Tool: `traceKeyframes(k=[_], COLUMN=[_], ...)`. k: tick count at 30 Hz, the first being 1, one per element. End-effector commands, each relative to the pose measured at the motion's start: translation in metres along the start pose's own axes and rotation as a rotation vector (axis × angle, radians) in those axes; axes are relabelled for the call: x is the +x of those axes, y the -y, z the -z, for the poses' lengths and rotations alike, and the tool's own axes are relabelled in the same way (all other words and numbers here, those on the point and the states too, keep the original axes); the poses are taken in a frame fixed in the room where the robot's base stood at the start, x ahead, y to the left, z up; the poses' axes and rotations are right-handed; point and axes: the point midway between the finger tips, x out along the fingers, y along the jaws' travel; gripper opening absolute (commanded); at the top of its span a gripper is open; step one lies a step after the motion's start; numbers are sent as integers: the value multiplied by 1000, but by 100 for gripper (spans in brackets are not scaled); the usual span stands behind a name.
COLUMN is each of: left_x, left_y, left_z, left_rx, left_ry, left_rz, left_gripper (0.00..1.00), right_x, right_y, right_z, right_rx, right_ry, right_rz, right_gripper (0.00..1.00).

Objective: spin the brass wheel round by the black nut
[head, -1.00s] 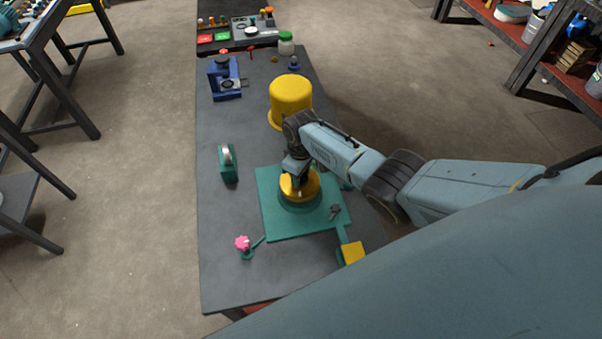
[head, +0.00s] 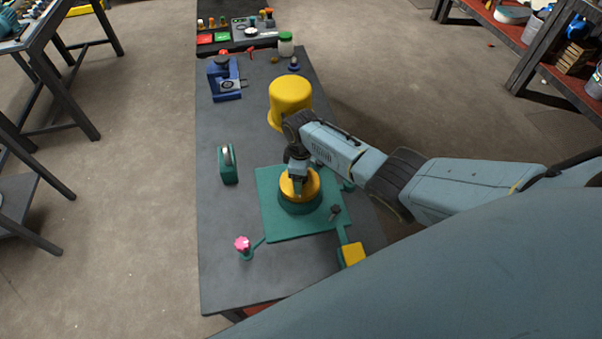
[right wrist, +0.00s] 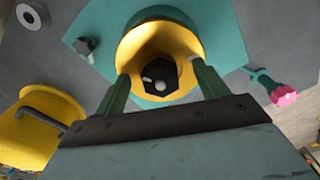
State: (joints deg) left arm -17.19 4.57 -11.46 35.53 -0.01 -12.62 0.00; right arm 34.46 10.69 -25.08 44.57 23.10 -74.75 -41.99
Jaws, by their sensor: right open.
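The brass wheel (head: 312,186) sits on a round green base on a green plate (head: 285,228). It also shows in the right wrist view (right wrist: 187,40) with the black nut (right wrist: 160,77) at its middle. My right gripper (head: 297,192) points down over the wheel and hides the nut in the head view. In the right wrist view my right gripper (right wrist: 160,74) is open, with one green finger on each side of the nut. A gap shows on both sides of the nut; I cannot tell the fingers' height relative to it. My left gripper is not in view.
A yellow dome (head: 290,93) stands behind the wheel. A dark knob (head: 335,210), a pink knob (head: 242,243) and a yellow pad (head: 353,253) lie nearer. A green stand (head: 228,165) is left of the plate. The bench's front left is clear.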

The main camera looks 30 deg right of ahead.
Motion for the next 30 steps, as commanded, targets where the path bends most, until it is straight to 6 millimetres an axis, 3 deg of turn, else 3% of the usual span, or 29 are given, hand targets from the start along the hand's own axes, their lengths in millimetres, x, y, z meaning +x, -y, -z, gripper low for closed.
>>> traceKeyframes(k=[18, 27, 30], left_x=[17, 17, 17], left_y=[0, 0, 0], left_z=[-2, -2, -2], left_rx=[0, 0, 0], left_ry=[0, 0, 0], left_rz=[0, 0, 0], left_gripper=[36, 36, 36], right_x=[1, 0, 0], right_y=[-4, -4, -4], right_z=[0, 1, 0], right_rx=[-878, -943, -942], right_ry=[2, 0, 0], right_rz=[-1, 0, 0], right_gripper=[73, 73, 62])
